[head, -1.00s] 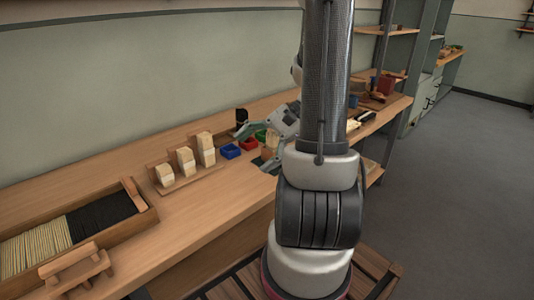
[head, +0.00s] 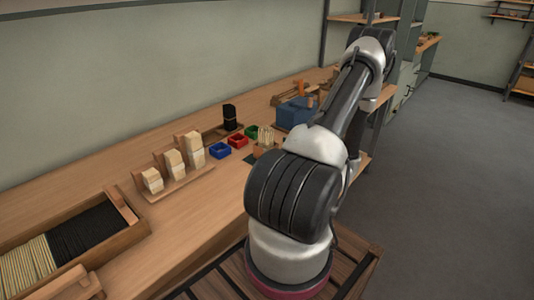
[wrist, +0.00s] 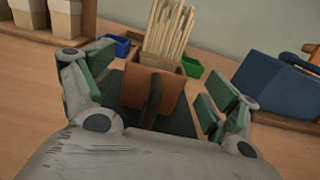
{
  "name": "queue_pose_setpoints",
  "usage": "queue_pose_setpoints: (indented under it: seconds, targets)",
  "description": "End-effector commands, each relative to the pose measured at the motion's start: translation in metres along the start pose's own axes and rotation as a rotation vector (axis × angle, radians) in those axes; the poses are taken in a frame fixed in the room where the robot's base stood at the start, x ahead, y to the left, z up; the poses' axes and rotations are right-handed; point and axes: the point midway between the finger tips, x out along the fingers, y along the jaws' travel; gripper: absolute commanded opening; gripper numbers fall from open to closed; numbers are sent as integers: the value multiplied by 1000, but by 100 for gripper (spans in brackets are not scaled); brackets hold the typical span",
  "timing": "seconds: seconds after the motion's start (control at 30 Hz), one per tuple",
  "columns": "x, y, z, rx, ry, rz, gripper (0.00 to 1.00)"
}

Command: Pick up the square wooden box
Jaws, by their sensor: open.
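In the head view the box (head: 262,151) stands on the bench, partly hidden by my arm. My gripper (wrist: 160,80) is open, with one green-padded finger to the left of the box and the other to its right. No grip on the box shows. In the head view my gripper is hidden.
Blue (head: 220,150), red (head: 238,140) and green (head: 252,131) small bins stand beside the box. A large blue case (head: 295,112) is behind it to the right.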

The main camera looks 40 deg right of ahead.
Motion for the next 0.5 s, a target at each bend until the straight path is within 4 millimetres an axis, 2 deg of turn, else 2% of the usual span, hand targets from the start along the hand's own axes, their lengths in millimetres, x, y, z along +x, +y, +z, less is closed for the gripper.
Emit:
queue_pose_setpoints:
  seconds: [0.1, 0.23, 0.5]
  targets:
    - [20, 4, -1, 0, 0, 6, 88]
    - [37, 4, -1, -1, 1, 4, 88]
    - [42, 3, -1, 0, 1, 2, 88]
